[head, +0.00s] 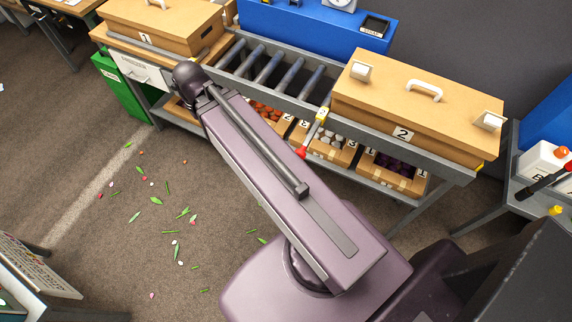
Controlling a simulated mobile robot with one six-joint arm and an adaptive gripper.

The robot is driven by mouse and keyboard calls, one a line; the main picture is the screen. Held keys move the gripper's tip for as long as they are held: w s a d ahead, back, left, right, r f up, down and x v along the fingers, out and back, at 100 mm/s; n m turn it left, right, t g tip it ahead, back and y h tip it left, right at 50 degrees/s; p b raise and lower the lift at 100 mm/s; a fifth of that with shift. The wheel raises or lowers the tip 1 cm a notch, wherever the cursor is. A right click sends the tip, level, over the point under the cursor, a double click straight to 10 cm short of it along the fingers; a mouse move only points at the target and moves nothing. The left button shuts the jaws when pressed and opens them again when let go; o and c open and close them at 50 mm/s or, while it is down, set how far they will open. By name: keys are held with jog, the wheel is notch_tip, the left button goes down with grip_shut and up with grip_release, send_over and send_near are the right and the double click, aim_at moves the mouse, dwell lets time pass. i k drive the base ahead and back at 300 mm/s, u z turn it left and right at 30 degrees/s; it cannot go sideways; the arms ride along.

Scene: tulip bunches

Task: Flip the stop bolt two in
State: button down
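My arm stretches across the middle of the view to the left of the bolt. My gripper is not in view. No contact between arm and bolt can be seen.
The roller track (270,70) lies bare between the wooden box marked 1 (165,22) and the wooden box marked 2 (420,105). Numbered crates (390,172) stand on the shelf below. A green bin (122,88) stands left. Leaves and petals litter the open floor (100,240).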

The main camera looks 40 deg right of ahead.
aim_at(301, 153)
jog(key=u, duration=0.25)
jog(key=k, duration=1.15)
jog(key=z, duration=0.6)
